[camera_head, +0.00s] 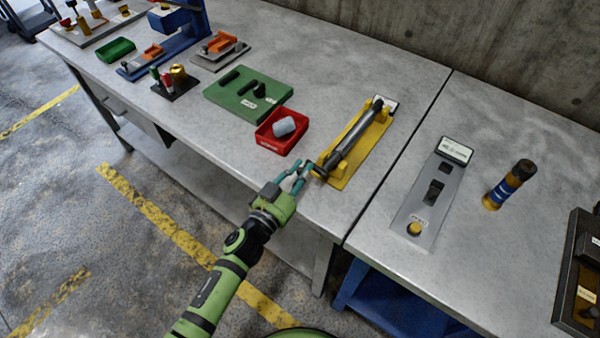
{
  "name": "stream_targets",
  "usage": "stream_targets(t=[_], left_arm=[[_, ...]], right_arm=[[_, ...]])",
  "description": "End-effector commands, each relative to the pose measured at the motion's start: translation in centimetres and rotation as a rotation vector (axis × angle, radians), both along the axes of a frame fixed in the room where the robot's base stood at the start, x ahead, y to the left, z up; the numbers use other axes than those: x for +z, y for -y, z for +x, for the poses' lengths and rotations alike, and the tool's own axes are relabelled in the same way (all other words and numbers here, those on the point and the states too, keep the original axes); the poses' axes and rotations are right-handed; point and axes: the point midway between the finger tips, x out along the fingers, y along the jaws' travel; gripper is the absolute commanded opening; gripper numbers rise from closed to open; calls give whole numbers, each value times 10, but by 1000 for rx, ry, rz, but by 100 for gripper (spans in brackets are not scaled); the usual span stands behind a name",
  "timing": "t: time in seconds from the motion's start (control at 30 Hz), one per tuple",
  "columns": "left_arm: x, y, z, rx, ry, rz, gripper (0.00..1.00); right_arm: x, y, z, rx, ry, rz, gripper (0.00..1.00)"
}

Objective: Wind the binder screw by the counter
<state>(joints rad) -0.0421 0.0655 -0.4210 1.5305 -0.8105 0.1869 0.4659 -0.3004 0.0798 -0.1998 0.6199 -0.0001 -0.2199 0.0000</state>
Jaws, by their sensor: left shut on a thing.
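The binder screw (352,141) is a long dark grey rod lying lengthwise on a yellow base (372,142) near the front edge of the bench. A small white-faced box (388,103) sits at the base's far end; its face is too small to read. My left gripper (306,172), green with teal fingers, reaches in from the front at the near end of the screw. It is shut on the screw's near end, where the fingers hide part of the grip. My right gripper is out of view.
A green board (232,103) lies farther left.

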Motion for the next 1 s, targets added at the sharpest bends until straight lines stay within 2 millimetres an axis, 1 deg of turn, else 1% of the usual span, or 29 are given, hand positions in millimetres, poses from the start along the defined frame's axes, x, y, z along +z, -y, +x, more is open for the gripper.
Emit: stream_targets(t=[0.5, 1.0], left_arm=[[19, 8, -5, -2, 295, 396, 0], [30, 20, -14, -1, 570, 773, 0]], right_arm=[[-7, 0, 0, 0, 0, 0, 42], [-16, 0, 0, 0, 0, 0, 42]])
